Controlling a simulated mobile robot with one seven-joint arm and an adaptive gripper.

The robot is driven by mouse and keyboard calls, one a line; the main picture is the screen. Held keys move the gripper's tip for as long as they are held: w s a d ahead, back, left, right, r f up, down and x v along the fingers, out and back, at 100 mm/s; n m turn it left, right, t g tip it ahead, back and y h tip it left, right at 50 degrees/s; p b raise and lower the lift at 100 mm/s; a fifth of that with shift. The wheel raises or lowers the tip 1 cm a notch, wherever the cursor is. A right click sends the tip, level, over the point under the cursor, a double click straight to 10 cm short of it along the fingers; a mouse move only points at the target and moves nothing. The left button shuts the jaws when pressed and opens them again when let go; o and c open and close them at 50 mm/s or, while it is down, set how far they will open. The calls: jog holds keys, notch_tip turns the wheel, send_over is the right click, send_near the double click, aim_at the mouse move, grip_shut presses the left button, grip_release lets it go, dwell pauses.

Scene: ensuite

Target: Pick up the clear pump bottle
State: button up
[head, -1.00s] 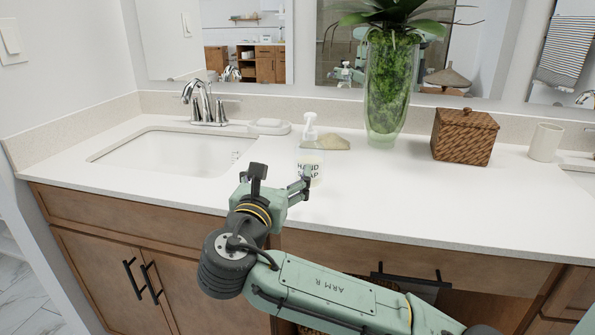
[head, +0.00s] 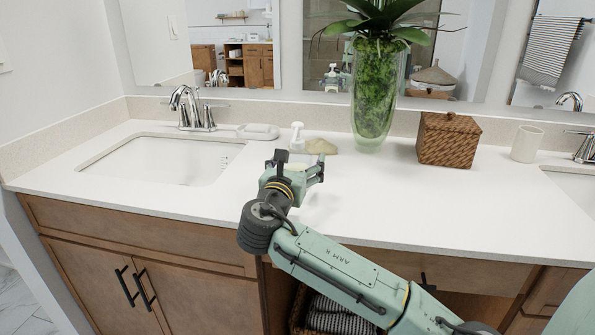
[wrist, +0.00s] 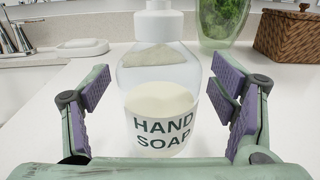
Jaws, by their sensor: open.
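The clear pump bottle (wrist: 160,72) stands upright on the white counter and carries a "HAND SOAP" label. In the head view its white pump top (head: 297,135) shows above my gripper (head: 293,172), which hides most of its body. In the wrist view my gripper (wrist: 162,104) is open, with one purple-padded finger on each side of the bottle's lower body. Gaps show between the pads and the bottle. The bottle's pump top is cut off by the top of the wrist view.
A beige stone-like piece (head: 321,146) lies right behind the bottle. A soap dish (head: 258,132), the sink (head: 160,160) and the faucet (head: 190,108) are to the left. A glass vase (head: 374,100) and wicker box (head: 447,139) stand to the right. The front right counter is clear.

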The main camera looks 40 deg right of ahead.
jog(key=shift+c, duration=0.5)
jog(key=c, duration=1.4)
jog(key=shift+c, duration=0.6)
jog(key=shift+r, duration=0.1)
